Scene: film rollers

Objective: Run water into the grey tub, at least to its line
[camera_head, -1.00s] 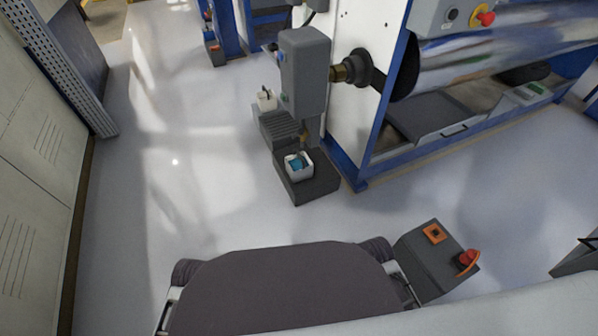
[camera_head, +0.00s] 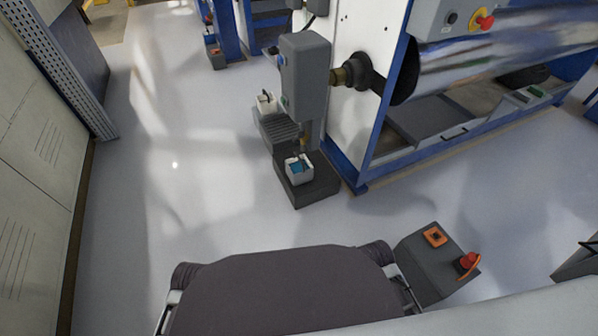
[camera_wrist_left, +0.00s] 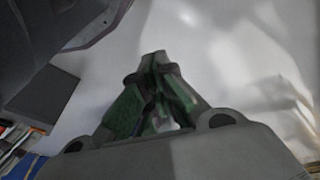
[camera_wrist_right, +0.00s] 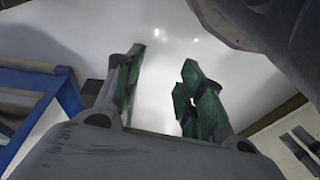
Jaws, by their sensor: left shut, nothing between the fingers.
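A small pale tub (camera_head: 299,176) with blue inside stands on the dark base of a grey dispenser (camera_head: 304,75), under its short brass-coloured spout (camera_head: 303,143). A second small pale tub (camera_head: 265,106) stands farther back beside the ribbed dark step. I cannot tell which is the grey tub, and no fill line can be made out. Neither gripper shows in the head view. In the left wrist view my left gripper (camera_wrist_left: 155,60) is shut and empty, its green-padded fingers together. In the right wrist view my right gripper (camera_wrist_right: 160,70) is open and empty, above pale floor.
A blue-framed machine with a shiny roller (camera_head: 500,60) stands right of the dispenser. A red stop button (camera_head: 487,22) is on its control box. Grey cabinets (camera_head: 40,170) line the left. The pale floor (camera_head: 180,190) between is clear.

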